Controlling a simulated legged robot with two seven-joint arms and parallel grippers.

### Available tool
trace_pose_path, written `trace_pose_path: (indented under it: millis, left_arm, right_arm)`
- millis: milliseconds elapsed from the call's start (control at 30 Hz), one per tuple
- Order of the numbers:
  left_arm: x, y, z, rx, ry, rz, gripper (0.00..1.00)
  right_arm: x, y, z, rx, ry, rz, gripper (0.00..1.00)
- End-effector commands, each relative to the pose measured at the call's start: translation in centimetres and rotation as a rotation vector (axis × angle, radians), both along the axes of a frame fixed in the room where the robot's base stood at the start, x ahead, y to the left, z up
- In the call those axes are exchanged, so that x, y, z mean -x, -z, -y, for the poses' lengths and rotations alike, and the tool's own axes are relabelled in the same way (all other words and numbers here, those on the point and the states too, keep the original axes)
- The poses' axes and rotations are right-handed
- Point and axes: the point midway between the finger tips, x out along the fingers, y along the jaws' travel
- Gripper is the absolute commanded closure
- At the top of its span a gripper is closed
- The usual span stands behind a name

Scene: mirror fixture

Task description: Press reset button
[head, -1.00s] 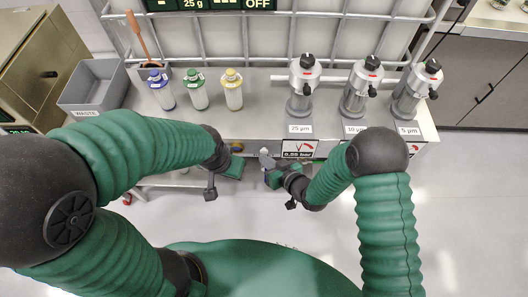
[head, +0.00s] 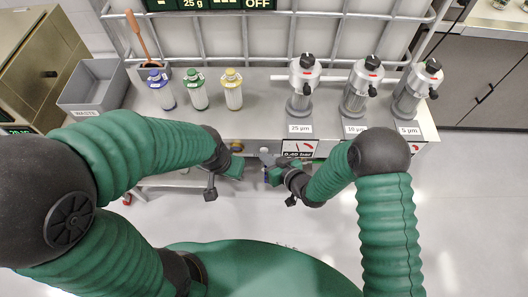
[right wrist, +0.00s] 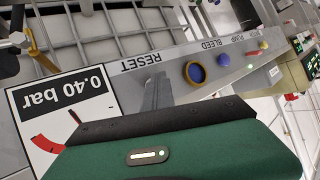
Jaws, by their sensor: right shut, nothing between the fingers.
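The RESET label (right wrist: 147,62) is upside down on the grey panel in the right wrist view. The panel spot below it in the picture is covered by my right gripper's grey fingers (right wrist: 160,88), which are shut and empty. No button face shows there, and I cannot tell whether the fingertips touch it. In the head view my right gripper (head: 268,168) is at the bench's front edge, just left of the pressure display (head: 298,149). My left gripper (head: 234,166) is left of it, by the same edge; its fingers are not clear.
The pressure display reads 0.40 bar in the right wrist view (right wrist: 62,100). A yellow-ringed blue button (right wrist: 195,72) and a plain blue button (right wrist: 223,60) are farther along the panel. Three bottles (head: 197,90) and three filter housings (head: 357,88) stand on the bench.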

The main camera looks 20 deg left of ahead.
Motion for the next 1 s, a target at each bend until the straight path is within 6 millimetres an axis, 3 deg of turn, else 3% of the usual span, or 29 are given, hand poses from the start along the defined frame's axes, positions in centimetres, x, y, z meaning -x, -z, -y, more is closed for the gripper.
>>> trace_pose_path:
  millis: [833, 1000]
  left_arm:
    - [0.0, -0.4, 0.0, 0.0, 0.0, 0.0, 1.0]
    - [0.0, -0.7, 0.0, 0.0, 0.0, 0.0, 1.0]
  right_arm:
    - [1.9, -0.1, 0.5, -0.001, 0.0, 0.001, 1.0]
    - [3.4, -0.1, 1.0, 0.0, -0.001, -0.002, 1.0]
